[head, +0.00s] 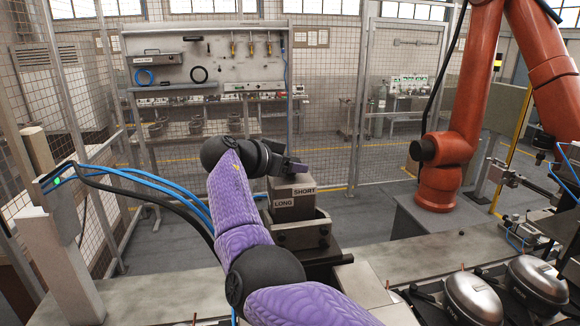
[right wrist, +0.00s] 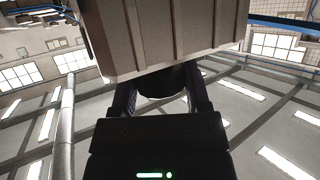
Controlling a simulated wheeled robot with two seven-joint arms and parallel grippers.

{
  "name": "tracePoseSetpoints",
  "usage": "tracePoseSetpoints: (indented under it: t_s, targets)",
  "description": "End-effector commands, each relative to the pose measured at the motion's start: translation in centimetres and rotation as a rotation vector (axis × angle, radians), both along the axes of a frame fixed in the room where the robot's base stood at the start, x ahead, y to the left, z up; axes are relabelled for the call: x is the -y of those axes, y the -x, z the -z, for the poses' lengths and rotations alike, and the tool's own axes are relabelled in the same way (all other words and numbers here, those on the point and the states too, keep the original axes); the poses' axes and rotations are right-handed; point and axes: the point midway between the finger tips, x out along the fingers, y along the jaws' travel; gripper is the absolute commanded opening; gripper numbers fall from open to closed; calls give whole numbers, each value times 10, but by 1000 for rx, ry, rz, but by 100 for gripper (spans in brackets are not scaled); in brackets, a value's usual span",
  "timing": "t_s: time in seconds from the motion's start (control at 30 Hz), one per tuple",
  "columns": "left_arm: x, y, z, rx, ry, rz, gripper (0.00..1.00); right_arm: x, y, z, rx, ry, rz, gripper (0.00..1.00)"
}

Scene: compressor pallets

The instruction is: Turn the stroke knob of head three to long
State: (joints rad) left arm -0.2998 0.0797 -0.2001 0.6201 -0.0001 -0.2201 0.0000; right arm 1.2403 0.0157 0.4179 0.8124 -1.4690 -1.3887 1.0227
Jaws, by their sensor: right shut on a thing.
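My right gripper (head: 288,166), on the purple-sleeved arm, is at the head's upper far side. In the right wrist view, my right gripper (right wrist: 162,92) has its two fingers on either side of a dark round knob (right wrist: 164,82) beside the grey head (right wrist: 165,35), and is shut on it. The knob is hidden in the head view and its pointer direction cannot be read. My left gripper is out of view.
Silver domed compressors (head: 536,279) sit at the lower right. An orange robot arm (head: 438,175) stands behind on the right. Blue hoses (head: 150,180) and a post (head: 62,245) are at left. A mesh fence (head: 330,110) closes the back.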

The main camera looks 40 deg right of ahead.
Motion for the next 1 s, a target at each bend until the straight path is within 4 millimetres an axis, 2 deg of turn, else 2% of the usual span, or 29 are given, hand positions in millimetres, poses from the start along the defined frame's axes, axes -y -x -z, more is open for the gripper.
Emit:
tracePoseSetpoints:
  t_s: [0.33,0.37,0.5,0.8,0.87,1.0]
  targets:
    - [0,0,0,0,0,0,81,0,0,2,-4,-6,2,1]
    - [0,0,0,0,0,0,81,0,0,2,-4,-6,2,64]
    - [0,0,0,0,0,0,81,0,0,2,-3,-5,1,94]
    - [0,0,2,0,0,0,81,-2,0,1,-2,-3,1,95]
    - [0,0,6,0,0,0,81,-9,0,0,0,-2,0,95]
    - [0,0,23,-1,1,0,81,-41,2,-11,1,-2,-3,95]
